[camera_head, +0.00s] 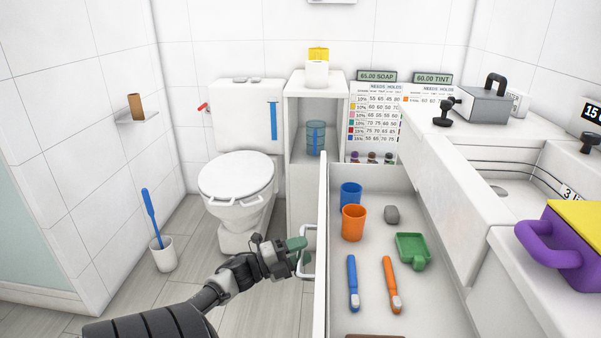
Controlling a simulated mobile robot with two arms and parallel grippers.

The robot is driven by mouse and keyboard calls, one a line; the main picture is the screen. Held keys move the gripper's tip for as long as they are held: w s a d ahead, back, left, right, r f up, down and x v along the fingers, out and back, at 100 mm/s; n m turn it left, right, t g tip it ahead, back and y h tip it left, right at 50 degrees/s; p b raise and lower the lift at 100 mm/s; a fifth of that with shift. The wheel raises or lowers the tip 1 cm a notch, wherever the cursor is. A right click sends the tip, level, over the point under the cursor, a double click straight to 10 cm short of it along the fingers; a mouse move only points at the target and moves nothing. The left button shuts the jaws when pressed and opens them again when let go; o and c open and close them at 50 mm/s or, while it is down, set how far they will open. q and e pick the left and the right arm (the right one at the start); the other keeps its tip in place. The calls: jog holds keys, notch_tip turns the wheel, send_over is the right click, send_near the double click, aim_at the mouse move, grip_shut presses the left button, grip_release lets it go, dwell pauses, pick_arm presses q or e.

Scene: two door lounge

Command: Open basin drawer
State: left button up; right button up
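The basin drawer (375,308) is pulled out, and its inside shows from above. Its white front panel (321,265) faces left, with a white bar handle (309,274) on it. My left gripper (300,248) is at this handle, its green fingertips overlapping the bar. The small gap between the fingers is hard to make out, so I cannot tell whether they are closed on it. My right gripper is not in view.
A toilet (237,180) and a narrow shelf unit (299,150) stand behind the drawer. A brush in a white holder (163,254) stands on the floor at left. A purple and yellow container (560,245) is at right by the basin.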

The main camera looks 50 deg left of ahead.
pick_arm(q)
jog(key=p+v, duration=0.1)
jog(key=v, duration=0.9)
jog(key=shift+s, duration=0.35)
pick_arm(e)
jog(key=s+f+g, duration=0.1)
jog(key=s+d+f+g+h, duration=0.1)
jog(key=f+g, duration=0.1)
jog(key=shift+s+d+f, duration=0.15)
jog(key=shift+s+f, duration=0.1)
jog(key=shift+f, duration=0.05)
pick_arm(q)
jog(key=shift+f, duration=0.15)
jog(key=shift+a, duration=0.1)
